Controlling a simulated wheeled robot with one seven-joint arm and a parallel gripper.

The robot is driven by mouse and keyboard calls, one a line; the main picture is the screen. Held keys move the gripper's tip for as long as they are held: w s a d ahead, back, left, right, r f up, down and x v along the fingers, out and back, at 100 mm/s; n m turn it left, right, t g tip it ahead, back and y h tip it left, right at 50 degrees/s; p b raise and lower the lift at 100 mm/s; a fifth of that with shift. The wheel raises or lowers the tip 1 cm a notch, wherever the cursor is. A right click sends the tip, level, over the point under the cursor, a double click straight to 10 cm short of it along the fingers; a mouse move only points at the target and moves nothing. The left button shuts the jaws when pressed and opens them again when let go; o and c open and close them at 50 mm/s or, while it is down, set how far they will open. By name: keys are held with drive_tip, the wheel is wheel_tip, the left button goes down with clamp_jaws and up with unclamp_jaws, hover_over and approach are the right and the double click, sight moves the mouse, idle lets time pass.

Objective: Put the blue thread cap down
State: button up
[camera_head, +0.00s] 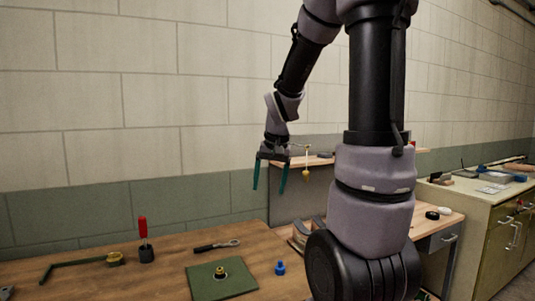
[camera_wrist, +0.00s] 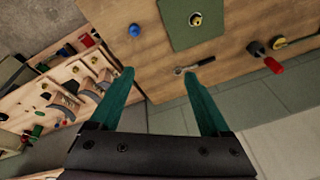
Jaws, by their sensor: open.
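The blue thread cap (camera_head: 280,268) stands on the wooden table, to the right of a green mat, in the head view. It also shows in the wrist view (camera_wrist: 135,31), on the bare wood near the table's edge. My gripper (camera_head: 269,188) hangs in the air above and behind the table, with its two green fingers apart and nothing between them. In the wrist view my gripper (camera_wrist: 160,76) is open and empty, and the cap lies beyond the fingertips, apart from them.
The green mat (camera_head: 240,281) carries a small brass-coloured round part (camera_head: 219,272). A workbench with parts (camera_wrist: 75,90) stands beside the table.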

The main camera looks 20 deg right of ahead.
drive_tip(key=s+a+r+n+t+y, duration=0.1)
drive_tip(key=s+a+r+t, duration=0.2)
drive_tip(key=s+a+r, duration=0.4)
drive_tip(key=s+r, duration=0.4)
drive_tip(key=s, duration=0.3)
drive_tip(key=shift+r+t+y, duration=0.4)
drive_tip(key=shift+d, duration=0.1)
